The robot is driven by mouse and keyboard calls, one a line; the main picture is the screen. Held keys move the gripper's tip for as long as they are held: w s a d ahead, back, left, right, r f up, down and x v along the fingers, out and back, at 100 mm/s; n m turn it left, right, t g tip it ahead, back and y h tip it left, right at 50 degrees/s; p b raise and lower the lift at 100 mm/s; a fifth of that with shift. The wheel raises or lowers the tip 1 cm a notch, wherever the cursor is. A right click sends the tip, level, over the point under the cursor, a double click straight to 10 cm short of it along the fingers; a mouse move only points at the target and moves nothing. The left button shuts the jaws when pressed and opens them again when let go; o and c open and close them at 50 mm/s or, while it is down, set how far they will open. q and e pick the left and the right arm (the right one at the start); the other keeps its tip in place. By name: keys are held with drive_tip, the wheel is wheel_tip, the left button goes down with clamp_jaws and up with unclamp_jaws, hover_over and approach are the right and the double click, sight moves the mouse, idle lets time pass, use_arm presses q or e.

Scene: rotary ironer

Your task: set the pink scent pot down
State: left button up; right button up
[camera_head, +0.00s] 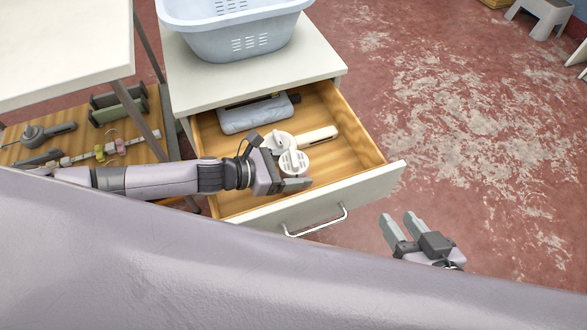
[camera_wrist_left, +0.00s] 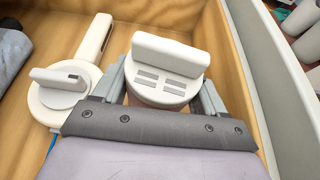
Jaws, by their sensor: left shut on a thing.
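The scent pot (camera_head: 294,163) is in the open drawer (camera_head: 360,185) in the head view. Its white slotted lid with a raised bar shows in the left wrist view (camera_wrist_left: 165,72), with a little of the pinkish body below it. My left gripper (camera_head: 293,172) is shut on the pot, one finger on each side. The pot looks upright; its base is hidden, so I cannot tell whether it touches the drawer floor. My right gripper (camera_head: 397,217) is open and empty, outside the drawer to the right.
A white round device with a long handle (camera_wrist_left: 93,40) lies left of the pot in the drawer. A grey-blue bundle (camera_head: 255,114) lies at the drawer's back. The drawer's right side is bare wood. A pale blue basket (camera_head: 235,40) stands on the cabinet top (camera_head: 310,62).

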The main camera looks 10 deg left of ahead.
use_arm(q)
drive_tip(key=shift+f, duration=0.2)
drive_tip(key=o, duration=1.2)
drive_tip(key=shift+c, duration=0.2)
drive_tip(key=shift+r, duration=0.1)
use_arm(e)
drive_tip(key=shift+a, duration=0.1)
use_arm(q)
drive_tip(key=shift+r, duration=0.3)
drive_tip(key=p+v, duration=0.2)
drive_tip(key=v, duration=1)
drive_tip(key=shift+f+p, duration=0.2)
drive_tip(key=shift+p, duration=0.15)
use_arm(e)
drive_tip(key=shift+s+d+r+n+h, duration=0.2)
drive_tip(key=shift+d+h, duration=0.1)
drive_tip(key=shift+d, duration=0.3)
drive_tip(key=shift+s+d+r+n+h, duration=0.1)
drive_tip(key=shift+s+d+n+h, duration=0.15)
drive_tip(key=shift+d, duration=0.35)
